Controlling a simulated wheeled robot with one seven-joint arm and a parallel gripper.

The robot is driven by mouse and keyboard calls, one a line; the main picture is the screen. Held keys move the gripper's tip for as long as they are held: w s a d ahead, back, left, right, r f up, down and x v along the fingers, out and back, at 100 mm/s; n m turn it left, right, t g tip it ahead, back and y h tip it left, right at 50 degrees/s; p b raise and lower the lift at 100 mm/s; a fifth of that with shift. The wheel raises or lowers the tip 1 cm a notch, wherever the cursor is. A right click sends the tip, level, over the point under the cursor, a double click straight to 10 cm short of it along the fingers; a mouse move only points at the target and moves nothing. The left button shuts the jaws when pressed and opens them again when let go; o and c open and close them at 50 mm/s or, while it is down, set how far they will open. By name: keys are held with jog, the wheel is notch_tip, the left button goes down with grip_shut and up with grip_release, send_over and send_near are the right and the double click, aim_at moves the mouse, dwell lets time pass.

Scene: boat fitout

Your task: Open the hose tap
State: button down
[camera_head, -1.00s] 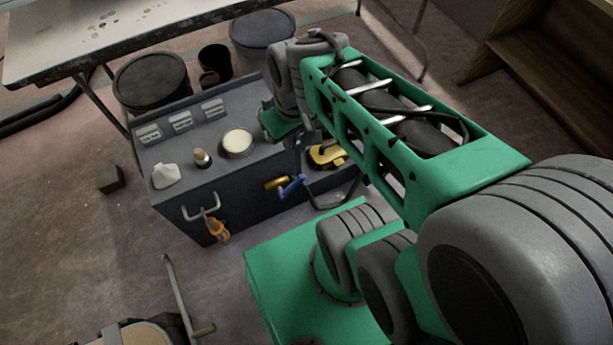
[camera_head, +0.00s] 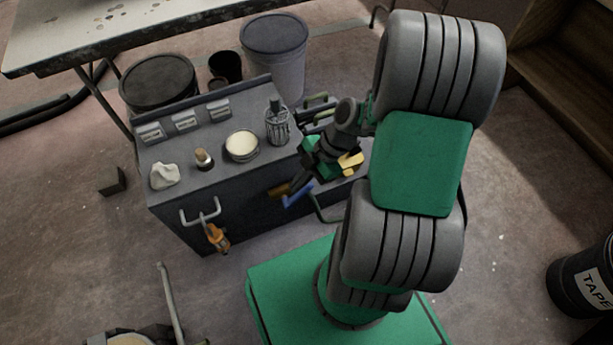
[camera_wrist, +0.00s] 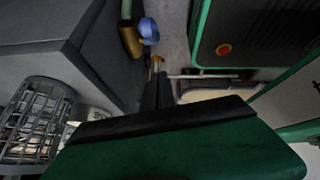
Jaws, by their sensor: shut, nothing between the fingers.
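The hose tap is on the front of the grey workbench near its right end. It has a brass body (camera_head: 279,189) and a blue lever handle (camera_head: 299,196). In the wrist view the brass body (camera_wrist: 131,40) and the blue handle (camera_wrist: 148,29) lie above and slightly left of my fingertips. My gripper (camera_head: 298,183) points down at the tap, close to the handle. Its dark fingers (camera_wrist: 157,70) are shut and empty. I cannot tell whether they touch the handle. My gripper and wrist partly cover the tap area in the head view.
The workbench (camera_head: 185,215) carries a wire cage (camera_head: 278,124), a round tin (camera_head: 242,146) and small items. An orange-handled tool (camera_head: 216,238) hangs at its front. A yellow object (camera_head: 350,162) sits right of my gripper. Bins stand behind; floor at left is mostly open.

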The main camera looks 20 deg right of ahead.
aim_at(301, 194)
jog(key=f, duration=0.1)
jog(key=f+b, duration=0.1)
jog(key=f, duration=0.1)
jog(key=f+b, duration=0.1)
jog(key=f, duration=0.1)
jog(key=shift+w+d+f, duration=0.15)
jog(key=shift+w+f, duration=0.05)
jog(key=shift+w, duration=0.15)
jog(key=shift+w+d+f+b, duration=0.1)
jog(key=shift+d+f+b, duration=0.05)
jog(key=shift+d+b, duration=0.15)
